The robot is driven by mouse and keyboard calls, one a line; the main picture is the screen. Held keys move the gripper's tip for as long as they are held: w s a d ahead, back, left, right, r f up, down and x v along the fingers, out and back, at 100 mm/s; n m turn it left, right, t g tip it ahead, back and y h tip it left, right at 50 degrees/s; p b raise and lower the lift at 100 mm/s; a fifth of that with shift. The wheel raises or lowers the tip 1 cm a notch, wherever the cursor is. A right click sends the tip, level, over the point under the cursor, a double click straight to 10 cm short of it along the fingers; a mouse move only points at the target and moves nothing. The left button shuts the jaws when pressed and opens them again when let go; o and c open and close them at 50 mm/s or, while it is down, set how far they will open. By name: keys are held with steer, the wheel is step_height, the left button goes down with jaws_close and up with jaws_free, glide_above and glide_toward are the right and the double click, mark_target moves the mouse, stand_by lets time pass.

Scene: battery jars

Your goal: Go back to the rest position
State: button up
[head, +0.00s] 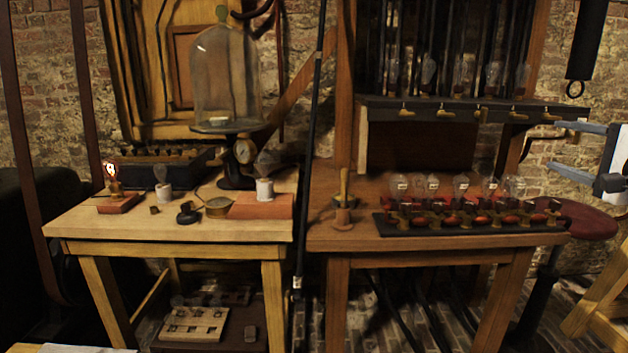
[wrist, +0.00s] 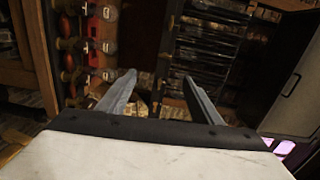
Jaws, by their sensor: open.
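My gripper (head: 575,150) is at the right edge of the head view, above the round dark red seat and to the right of the right-hand bench. Its two fingers are spread apart and nothing is between them. In the wrist view my gripper (wrist: 160,90) also shows open and empty, with both fingers pointing away from the camera. The white body behind the fingers shows in both views. The rest of my arm is cut off at the right in the head view.
The right bench (head: 430,240) carries a dark rack (head: 480,226) with several bulbs behind it. The left bench (head: 160,230) carries a glass bell jar (head: 226,80) and a lit bulb (head: 111,172). The red seat (head: 588,222) is below my gripper.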

steer(key=s+a+f+n+g+y, duration=0.2)
steer(key=s+a+f+n+g, duration=0.15)
steer(key=a+f, duration=0.6)
steer(key=s+a+f+n+g+y, duration=0.2)
steer(key=a+f+n+g, duration=0.25)
steer(key=a+f, duration=0.5)
steer(key=s+a+f+n+g+h, duration=0.2)
steer(key=s+f+n, duration=0.2)
steer(key=s+f, duration=0.3)
steer(key=s+a+f+n+g+h, duration=0.1)
steer(key=s+f+n+g+h, duration=0.1)
steer(key=s+f+n, duration=0.3)
step_height(320, 180, down, 2)
steer(key=shift+s+a+f+g, duration=0.1)
steer(key=shift+s+a+g, duration=0.3)
steer(key=shift+s, duration=0.8)
